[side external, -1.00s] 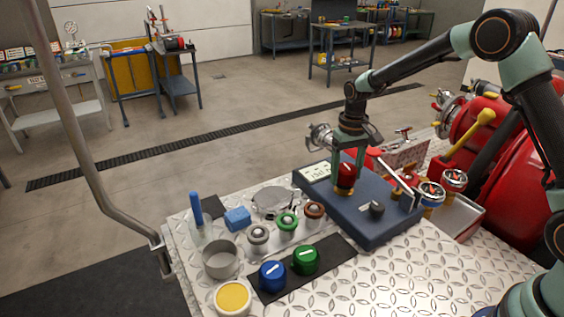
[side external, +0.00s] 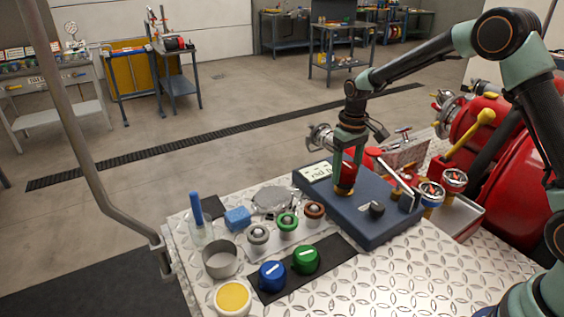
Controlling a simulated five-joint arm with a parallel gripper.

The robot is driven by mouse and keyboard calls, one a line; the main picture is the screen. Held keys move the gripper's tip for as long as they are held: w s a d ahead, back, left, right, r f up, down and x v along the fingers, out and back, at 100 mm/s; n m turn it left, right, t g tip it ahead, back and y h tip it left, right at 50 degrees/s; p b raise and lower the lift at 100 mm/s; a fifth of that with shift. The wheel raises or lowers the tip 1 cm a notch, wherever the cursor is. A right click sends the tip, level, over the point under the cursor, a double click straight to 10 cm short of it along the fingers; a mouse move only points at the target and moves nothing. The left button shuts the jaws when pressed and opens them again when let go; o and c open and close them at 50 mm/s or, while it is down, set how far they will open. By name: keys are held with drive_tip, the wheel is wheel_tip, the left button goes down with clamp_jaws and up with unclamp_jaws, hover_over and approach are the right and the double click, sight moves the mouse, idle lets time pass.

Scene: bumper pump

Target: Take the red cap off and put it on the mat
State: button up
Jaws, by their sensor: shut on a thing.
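The red cap (side external: 347,175) is at the top of a brass fitting (side external: 344,192) on the dark blue panel box. My gripper (side external: 347,170) points down over it and is shut on the cap, with a finger on its left side. The cap looks upright and still at the fitting; I cannot tell whether it is loose. The black mat (side external: 330,262) lies in front of the box, with a blue cap (side external: 272,276) and a green cap (side external: 305,260) on it. Its right part is bare.
The blue box (side external: 375,236) carries a black knob (side external: 376,209) and a lever right of my gripper. Several small fittings, a grey cup (side external: 220,260), a yellow-filled pot (side external: 233,298) and a blue sponge (side external: 237,218) stand left. The tread plate is clear at front right.

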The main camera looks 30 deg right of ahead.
sight(347, 166)
drive_tip(key=shift+r, duration=0.6)
drive_tip(key=shift+r, duration=0.35)
drive_tip(key=shift+r, duration=0.4)
drive_tip(key=shift+r, duration=1.95)
